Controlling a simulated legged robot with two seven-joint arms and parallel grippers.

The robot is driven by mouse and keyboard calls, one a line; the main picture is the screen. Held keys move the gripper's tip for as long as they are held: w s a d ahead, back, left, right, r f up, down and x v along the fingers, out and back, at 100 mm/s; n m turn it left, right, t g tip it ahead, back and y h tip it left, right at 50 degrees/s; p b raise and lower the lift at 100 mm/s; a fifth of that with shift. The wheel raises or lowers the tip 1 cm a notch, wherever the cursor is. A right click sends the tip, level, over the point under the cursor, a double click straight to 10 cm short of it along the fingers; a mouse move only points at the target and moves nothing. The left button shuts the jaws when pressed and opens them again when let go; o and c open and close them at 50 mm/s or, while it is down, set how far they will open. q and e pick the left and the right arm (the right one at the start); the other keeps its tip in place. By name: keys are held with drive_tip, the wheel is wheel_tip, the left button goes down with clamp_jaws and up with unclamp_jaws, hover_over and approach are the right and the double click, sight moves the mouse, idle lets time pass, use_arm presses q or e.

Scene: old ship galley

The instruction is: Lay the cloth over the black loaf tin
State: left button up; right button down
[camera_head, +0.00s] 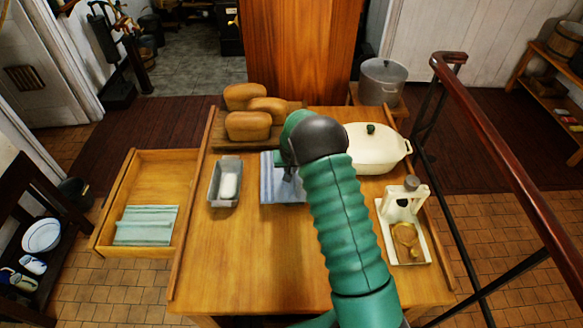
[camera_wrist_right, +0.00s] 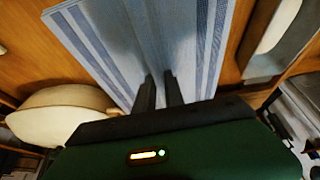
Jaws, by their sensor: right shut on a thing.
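A blue-and-white striped cloth (camera_head: 270,187) lies at the middle of the wooden table, partly hidden by my right arm; it also fills the top of the right wrist view (camera_wrist_right: 120,45). My right gripper (camera_wrist_right: 160,78) is shut on the cloth, with a fold between its fingers; in the head view my arm hides the fingers. The loaf tin (camera_head: 215,192) stands left of the cloth, apart from it, looking dark grey with a white block (camera_head: 229,186) inside. In the wrist view the tin (camera_wrist_right: 282,22) is at upper right. My left gripper is not in view.
Brown loaves (camera_head: 248,126) sit on a board behind the tin. An open drawer (camera_head: 160,168) at left holds a greenish cloth (camera_head: 146,225). The table's front is clear.

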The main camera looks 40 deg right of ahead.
drive_tip(key=shift+s+a+r, duration=0.1)
drive_tip(key=shift+r, duration=0.1)
drive_tip(key=shift+d+f, duration=0.35)
drive_tip(key=shift+d, duration=0.2)
drive_tip(key=shift+a+f+b, duration=0.25)
drive_tip(key=shift+a+b, duration=0.05)
drive_tip(key=shift+a, duration=0.1)
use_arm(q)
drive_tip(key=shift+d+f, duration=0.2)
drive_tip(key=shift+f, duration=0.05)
